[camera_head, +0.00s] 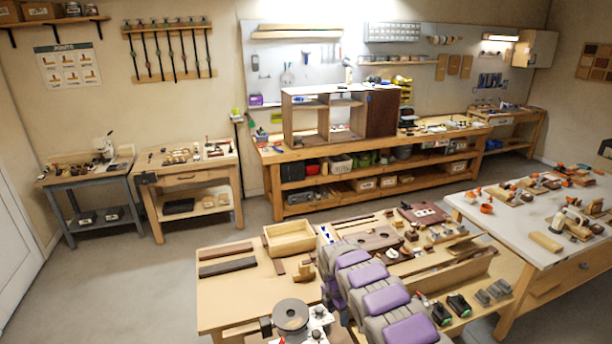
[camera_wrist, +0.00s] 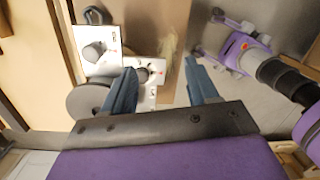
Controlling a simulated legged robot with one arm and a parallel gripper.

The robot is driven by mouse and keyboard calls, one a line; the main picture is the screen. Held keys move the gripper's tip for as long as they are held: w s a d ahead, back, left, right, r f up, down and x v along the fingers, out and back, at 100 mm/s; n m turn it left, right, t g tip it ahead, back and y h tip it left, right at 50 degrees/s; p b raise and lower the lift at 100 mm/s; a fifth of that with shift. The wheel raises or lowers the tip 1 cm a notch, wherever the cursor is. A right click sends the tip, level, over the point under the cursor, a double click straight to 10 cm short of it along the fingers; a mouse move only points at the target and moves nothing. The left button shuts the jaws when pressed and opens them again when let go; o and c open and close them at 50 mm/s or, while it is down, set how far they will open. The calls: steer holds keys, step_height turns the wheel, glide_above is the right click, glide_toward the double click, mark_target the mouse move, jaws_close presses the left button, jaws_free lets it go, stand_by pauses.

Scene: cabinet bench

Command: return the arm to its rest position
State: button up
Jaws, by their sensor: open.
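My arm, in grey and purple segments, reaches from the bottom of the head view up over the near bench. In the wrist view my gripper (camera_wrist: 164,76) has its two blue-grey fingers spread apart with nothing held between them. Behind the fingers, in the wrist view, is a white device with dark knobs (camera_wrist: 103,48). I cannot make out the fingers clearly in the head view.
The near wooden bench (camera_head: 225,290) carries a wooden tray (camera_head: 290,238), dark strips (camera_head: 228,267) and a round grey disc (camera_head: 290,314) at its front edge. A white-topped table (camera_head: 490,215) stands right. A cabinet frame (camera_head: 340,118) is on the back bench. Floor is open at left.

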steer(key=s+d+r+m+g+h+b, duration=0.1)
steer(key=s+d+r+m+b, duration=0.3)
steer(key=s+d+r+m, duration=0.3)
steer(key=s+d+r+m+h+b, duration=0.1)
steer(key=s+d+r+m+b, duration=0.2)
steer(key=s+d+r+m, duration=0.4)
steer(key=s+a+r+m+y+b, duration=0.1)
steer(key=s+a+m+b, duration=0.25)
steer(key=s, duration=0.75)
steer(key=s+a+r+m+y+b, duration=0.1)
steer(key=s+a+m+b, duration=0.25)
steer(key=s, duration=0.85)
steer(key=s+a+f+m+b, duration=0.1)
steer(key=s+a+f, duration=0.1)
steer(key=s, duration=0.5)
steer(key=s+a+f+m+y+b, duration=0.1)
steer(key=s+a+f+m+b, duration=0.1)
steer(key=s, duration=0.6)
steer(key=shift+a+f+m+g, duration=0.3)
steer(key=shift+a+f, duration=0.2)
steer(key=shift+a, duration=0.55)
